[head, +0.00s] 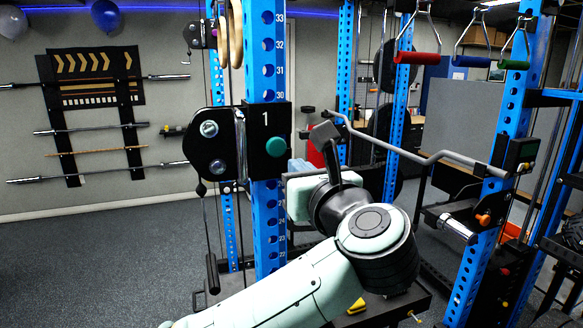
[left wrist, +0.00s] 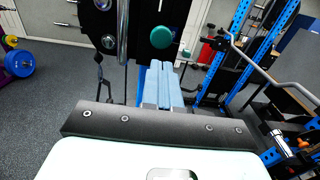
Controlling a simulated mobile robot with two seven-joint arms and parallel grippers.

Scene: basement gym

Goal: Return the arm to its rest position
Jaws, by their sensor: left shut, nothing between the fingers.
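My left arm (head: 290,290) comes in from the bottom of the head view. It bends at a dark joint in front of the blue rack. My left gripper (head: 299,166) is partly hidden behind my own wrist in that view, beside the blue upright. In the left wrist view, the pale blue fingers of my left gripper (left wrist: 161,68) lie side by side, shut and empty. They point away from the camera, below a black pulley plate with a green knob (left wrist: 162,37). My right gripper is in neither view.
A blue upright (head: 267,70) with a black plate (head: 277,117) marked 1 stands close to my left gripper. A bent grey bar (head: 400,153) crosses the rack to the right. Coloured handles hang above. Open floor (head: 110,260) lies to the left.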

